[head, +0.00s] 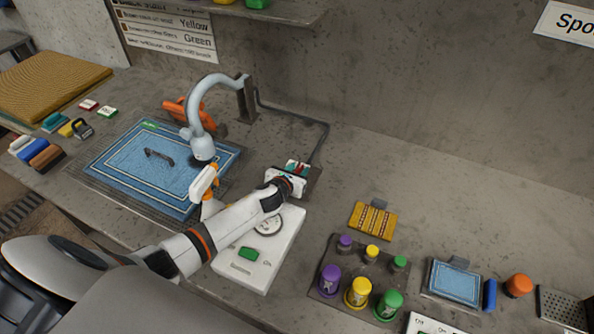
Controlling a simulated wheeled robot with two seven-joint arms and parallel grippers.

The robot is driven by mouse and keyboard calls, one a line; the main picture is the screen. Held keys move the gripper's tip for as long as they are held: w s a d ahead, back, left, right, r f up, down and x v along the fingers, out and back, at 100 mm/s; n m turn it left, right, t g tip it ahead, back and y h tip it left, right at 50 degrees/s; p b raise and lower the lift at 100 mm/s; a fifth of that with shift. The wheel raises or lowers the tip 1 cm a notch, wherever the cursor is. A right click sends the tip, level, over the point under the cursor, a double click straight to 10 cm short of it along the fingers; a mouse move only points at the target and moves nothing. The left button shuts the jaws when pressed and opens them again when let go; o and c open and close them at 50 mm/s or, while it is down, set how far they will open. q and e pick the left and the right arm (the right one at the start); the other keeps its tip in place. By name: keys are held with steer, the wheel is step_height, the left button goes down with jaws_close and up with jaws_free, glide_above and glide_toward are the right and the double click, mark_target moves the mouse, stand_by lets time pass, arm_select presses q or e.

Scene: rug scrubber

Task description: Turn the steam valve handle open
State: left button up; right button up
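My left arm reaches in from the lower left, and its white gripper (287,182) is over a small dark block at the end of a black hose. A red and teal marked plate (297,167) shows just behind the gripper on this block, which looks like the steam valve. The valve handle itself is hidden by the gripper or too small to make out. I cannot tell whether the fingers are open or shut on it. A grey curved steam pipe (203,95) with a nozzle hangs over a blue rug (120,178). My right gripper is not in view.
A white panel (283,250) with a gauge and green button lies under my forearm. A white and orange bottle (207,190) stands left of the gripper. Purple, yellow and green bottles stand on a dark tray (330,252) to the right. Bare counter (430,185) lies behind them.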

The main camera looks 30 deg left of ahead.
arm_select(q)
steer(key=shift+c, duration=1.6)
jaws_close()
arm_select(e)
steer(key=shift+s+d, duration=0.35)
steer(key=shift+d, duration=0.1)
